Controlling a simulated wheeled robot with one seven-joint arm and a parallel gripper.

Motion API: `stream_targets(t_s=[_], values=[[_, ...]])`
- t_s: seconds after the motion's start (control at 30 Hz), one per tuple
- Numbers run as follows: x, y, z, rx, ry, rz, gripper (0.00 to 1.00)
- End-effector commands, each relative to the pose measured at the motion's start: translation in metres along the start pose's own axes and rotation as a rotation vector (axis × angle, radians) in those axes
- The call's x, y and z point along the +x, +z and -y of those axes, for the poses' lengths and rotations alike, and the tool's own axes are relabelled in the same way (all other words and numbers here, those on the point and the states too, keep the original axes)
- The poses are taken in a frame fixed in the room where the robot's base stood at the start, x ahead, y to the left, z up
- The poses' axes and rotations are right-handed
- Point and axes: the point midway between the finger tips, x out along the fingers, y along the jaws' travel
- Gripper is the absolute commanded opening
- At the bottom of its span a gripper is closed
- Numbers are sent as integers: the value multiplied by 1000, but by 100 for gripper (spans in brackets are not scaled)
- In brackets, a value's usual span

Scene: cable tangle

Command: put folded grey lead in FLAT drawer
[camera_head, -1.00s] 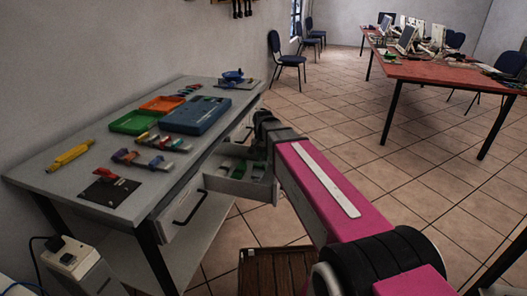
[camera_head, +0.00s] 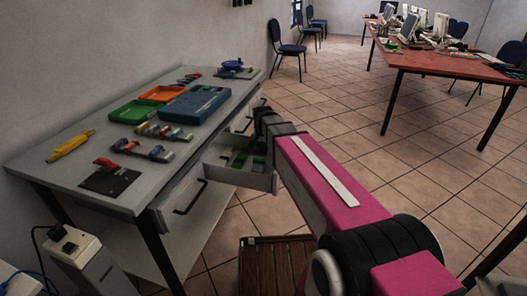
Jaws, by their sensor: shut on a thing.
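My gripper (camera_head: 264,121) is at the dark end of my pink arm, above the far right part of an open drawer (camera_head: 238,179) in the grey workbench. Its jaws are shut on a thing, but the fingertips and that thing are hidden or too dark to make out. I cannot pick out the folded grey lead. The open drawer has a light front and green pieces inside. No drawer label is readable, so I cannot tell which one is FLAT.
The workbench top (camera_head: 60,185) holds a blue case (camera_head: 195,104), green (camera_head: 134,112) and orange (camera_head: 163,94) trays, and a yellow tool (camera_head: 70,145). A closed drawer with a dark handle (camera_head: 189,197) is nearer me. A brown slatted crate (camera_head: 268,262) stands on the floor.

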Motion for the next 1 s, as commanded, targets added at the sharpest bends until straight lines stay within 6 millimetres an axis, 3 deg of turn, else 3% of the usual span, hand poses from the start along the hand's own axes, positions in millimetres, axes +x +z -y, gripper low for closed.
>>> stream_targets(t_s=[1.0], values=[[10, 0, 0, 0, 0, 2, 0]])
